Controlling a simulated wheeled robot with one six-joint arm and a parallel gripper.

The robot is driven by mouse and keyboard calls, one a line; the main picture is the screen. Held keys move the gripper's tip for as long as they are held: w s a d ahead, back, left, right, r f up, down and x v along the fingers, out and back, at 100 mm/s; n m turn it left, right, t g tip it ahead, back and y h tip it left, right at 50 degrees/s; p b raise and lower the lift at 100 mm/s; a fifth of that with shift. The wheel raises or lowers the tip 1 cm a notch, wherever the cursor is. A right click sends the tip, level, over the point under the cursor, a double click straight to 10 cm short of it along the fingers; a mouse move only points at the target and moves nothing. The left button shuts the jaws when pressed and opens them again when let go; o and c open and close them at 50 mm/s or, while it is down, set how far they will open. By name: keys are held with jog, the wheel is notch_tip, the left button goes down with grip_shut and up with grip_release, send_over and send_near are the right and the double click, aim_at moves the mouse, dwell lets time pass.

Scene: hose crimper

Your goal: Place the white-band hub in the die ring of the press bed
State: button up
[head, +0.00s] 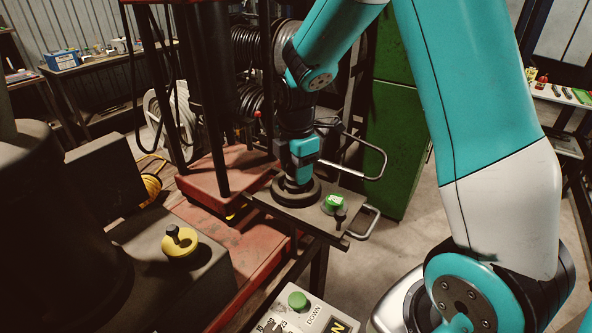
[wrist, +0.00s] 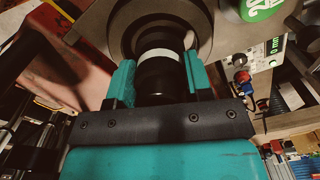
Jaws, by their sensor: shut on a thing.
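My gripper (wrist: 158,78) is shut on the white-band hub (wrist: 160,56), a black cylinder with a white band, which sits between its teal fingers. In the head view my gripper (head: 299,175) points down over a dark round ring (head: 296,194), apparently the die ring, on a grey plate (head: 292,216); the hub is mostly hidden there. In the wrist view the hub's far end lines up with the opening of the dark ring (wrist: 197,18). I cannot tell whether it is inside the opening or just above it.
A green-topped piece (head: 334,203) stands on the plate close to the ring's right. A yellow piece with a black knob (head: 180,241) sits on a dark block at left. Red press framing (head: 225,170) stands beside the plate. A control box with a green button (head: 297,300) is in front.

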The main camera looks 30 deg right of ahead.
jog(key=shift+f, duration=0.65)
jog(key=shift+f, duration=0.2)
jog(key=o, duration=1.3)
jog(key=shift+w+r, duration=0.1)
jog(key=shift+r, duration=0.3)
notch_tip(320, 180, up, 11)
jog(key=shift+f+b, duration=0.1)
jog(key=shift+b, duration=1.1)
jog(key=shift+a+r, duration=0.1)
jog(key=shift+r, duration=0.2)
jog(key=s+a+m+y, duration=0.1)
jog(key=s+a+m, duration=0.2)
jog(key=s+a, duration=0.2)
jog(key=s+a+m+y, duration=0.1)
jog(key=s+a+m, duration=0.3)
jog(key=s, duration=0.6)
jog(key=s+a+m+y, duration=0.2)
jog(key=s+a+m, duration=0.2)
jog(key=s+a, duration=0.4)
jog(key=shift+r, duration=0.25)
